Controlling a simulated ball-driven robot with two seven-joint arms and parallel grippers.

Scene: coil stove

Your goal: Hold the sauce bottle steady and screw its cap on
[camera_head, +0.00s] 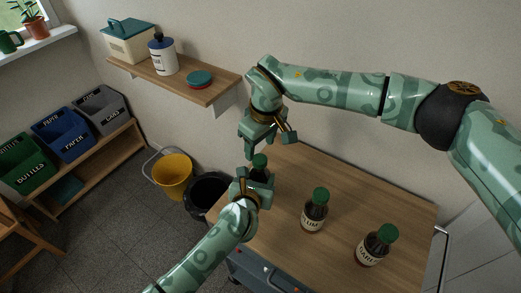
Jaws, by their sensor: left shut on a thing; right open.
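A dark sauce bottle (261,174) stands near the left edge of the wooden worktop, mostly hidden by my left gripper. My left gripper (257,178) is shut on its body. A green cap (260,160) shows at the top of this bottle; how far it is screwed down cannot be told. My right gripper (265,140) is open above the cap, pointing down, with a small gap seeming to lie between them.
Two more dark bottles with green caps, one (315,212) at the middle and one (373,247) at the right front, stand on the worktop (340,175). A wall shelf (215,90) holds a canister and tin. A yellow bucket (172,175) and black bin stand left.

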